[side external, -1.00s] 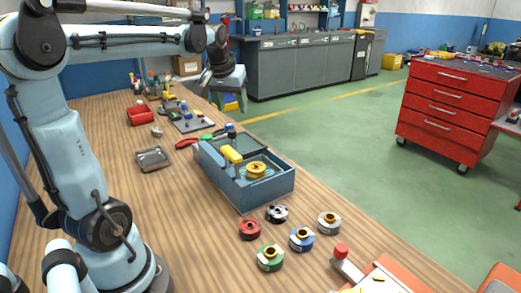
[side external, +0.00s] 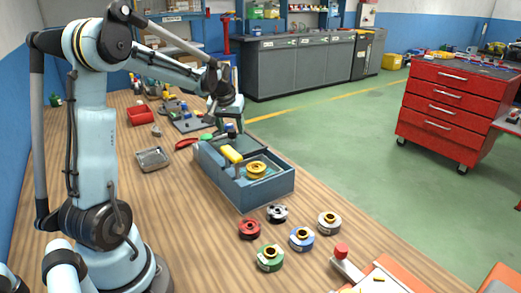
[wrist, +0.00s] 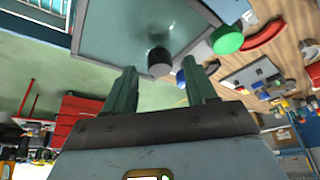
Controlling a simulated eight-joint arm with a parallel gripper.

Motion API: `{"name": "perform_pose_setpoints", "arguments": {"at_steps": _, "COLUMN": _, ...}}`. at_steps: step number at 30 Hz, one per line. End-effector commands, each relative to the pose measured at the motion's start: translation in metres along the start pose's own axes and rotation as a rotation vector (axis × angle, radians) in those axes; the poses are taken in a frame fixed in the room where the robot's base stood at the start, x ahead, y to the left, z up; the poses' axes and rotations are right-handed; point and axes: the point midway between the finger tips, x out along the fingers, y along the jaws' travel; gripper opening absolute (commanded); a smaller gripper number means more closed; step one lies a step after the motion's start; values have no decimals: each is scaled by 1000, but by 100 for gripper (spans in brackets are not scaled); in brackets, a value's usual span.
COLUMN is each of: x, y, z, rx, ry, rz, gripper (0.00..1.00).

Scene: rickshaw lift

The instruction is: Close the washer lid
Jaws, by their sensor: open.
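The washer is a blue-grey open-topped box (side external: 268,191) on the wooden bench, with a yellow spool-like part (side external: 256,169) inside. Its dark framed lid (side external: 243,148) is at the back end, away from the spool, leaving the front of the box uncovered. Its exact tilt is hard to tell. In the wrist view the glassy lid panel (wrist: 120,32) fills the upper part, with a dark round knob (wrist: 160,62) on it. My gripper (side external: 230,130) is above the lid near the knob; its open fingers (wrist: 161,78) lie either side of the knob in the wrist view. Contact cannot be told.
A yellow cylinder (side external: 231,154) sits at the box's left side. Several coloured spools (side external: 301,238) stand in front. A metal tray (side external: 153,159) is left, with free bench around it.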

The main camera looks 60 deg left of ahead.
Motion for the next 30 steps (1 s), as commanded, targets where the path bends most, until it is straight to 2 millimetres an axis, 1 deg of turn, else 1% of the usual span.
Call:
{"name": "perform_pose_setpoints", "arguments": {"at_steps": 1, "x": 5, "y": 0, "z": 0, "rx": 0, "ry": 0, "rz": 0, "gripper": 56}}
{"name": "perform_pose_setpoints", "arguments": {"at_steps": 5, "x": 11, "y": 0, "z": 0, "rx": 0, "ry": 0, "rz": 0, "gripper": 56}}
{"name": "perform_pose_setpoints", "arguments": {"at_steps": 14, "x": 12, "y": 0, "z": 0, "rx": 0, "ry": 0, "rz": 0, "gripper": 56}}
{"name": "perform_pose_setpoints", "arguments": {"at_steps": 17, "x": 12, "y": 0, "z": 0, "rx": 0, "ry": 0, "rz": 0, "gripper": 43}}
{"name": "perform_pose_setpoints", "arguments": {"at_steps": 25, "x": 12, "y": 0, "z": 0, "rx": 0, "ry": 0, "rz": 0, "gripper": 1}}
{"name": "perform_pose_setpoints", "arguments": {"at_steps": 26, "x": 12, "y": 0, "z": 0, "rx": 0, "ry": 0, "rz": 0, "gripper": 0}}
{"name": "perform_pose_setpoints", "arguments": {"at_steps": 30, "x": 12, "y": 0, "z": 0, "rx": 0, "ry": 0, "rz": 0, "gripper": 0}}
